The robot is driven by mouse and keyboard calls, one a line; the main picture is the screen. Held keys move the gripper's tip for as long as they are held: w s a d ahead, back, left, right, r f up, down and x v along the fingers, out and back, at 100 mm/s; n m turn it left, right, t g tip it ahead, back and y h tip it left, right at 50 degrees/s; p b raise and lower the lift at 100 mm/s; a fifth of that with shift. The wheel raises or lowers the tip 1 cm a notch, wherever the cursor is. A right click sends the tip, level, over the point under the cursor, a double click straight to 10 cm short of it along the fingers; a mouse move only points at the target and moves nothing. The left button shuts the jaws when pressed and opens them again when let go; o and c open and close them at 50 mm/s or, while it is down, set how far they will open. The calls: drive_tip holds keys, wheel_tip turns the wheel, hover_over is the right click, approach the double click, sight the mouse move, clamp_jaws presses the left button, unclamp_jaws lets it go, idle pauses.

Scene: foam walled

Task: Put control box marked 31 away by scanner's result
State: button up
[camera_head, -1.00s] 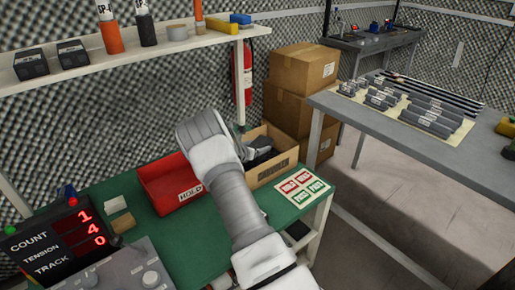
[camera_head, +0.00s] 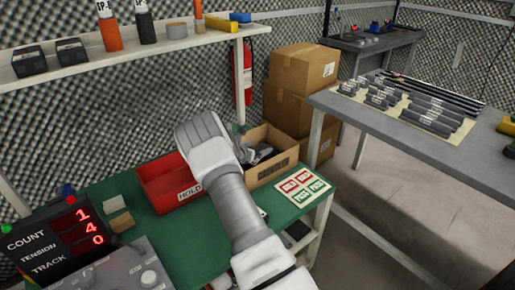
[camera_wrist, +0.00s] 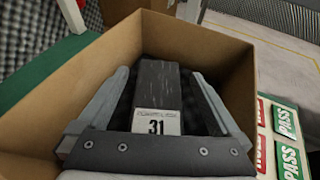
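The control box marked 31 (camera_wrist: 157,88) is a dark block with a white label. It lies inside the cardboard carton (camera_wrist: 55,95) in the wrist view. My gripper (camera_wrist: 158,73) is open around it, with a gap between each finger and the block. In the head view the carton (camera_head: 273,173) stands at the right end of the green bench, with dark lettering on its front. My gripper (camera_head: 262,152) reaches into it there, partly hidden by my arm. The block cannot be made out clearly in the head view.
A red bin (camera_head: 160,182) marked HOLD stands left of the carton. Red HOLD and green PASS cards (camera_head: 303,186) lie to its right. A display (camera_head: 60,245) shows 1, 4 and 0. A shelf (camera_head: 150,55) hangs above; cartons (camera_head: 300,75) are stacked behind.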

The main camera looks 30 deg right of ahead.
drive_tip(key=shift+r+p, duration=0.45)
drive_tip(key=shift+r, duration=0.05)
drive_tip(key=p+v, duration=0.2)
drive_tip(key=v, duration=1)
drive_tip(key=s+a+r+m+g+y, duration=0.3)
drive_tip(key=s+r+m+g, duration=0.1)
drive_tip(key=s+r+m, duration=1.05)
drive_tip(key=s+a+r+m+t+y, duration=0.1)
drive_tip(key=s+a+r+m+y, duration=0.3)
drive_tip(key=s+a, duration=0.5)
drive_tip(key=s+a+r+m+t+y, duration=0.2)
drive_tip(key=s+a+r+m+y, duration=0.2)
drive_tip(key=s+a, duration=0.5)
drive_tip(key=s+r+m, duration=0.1)
drive_tip(key=s+r, duration=0.1)
drive_tip(key=s, duration=0.3)
drive_tip(key=shift+a+r+y, duration=0.2)
drive_tip(key=shift+r+y, duration=0.2)
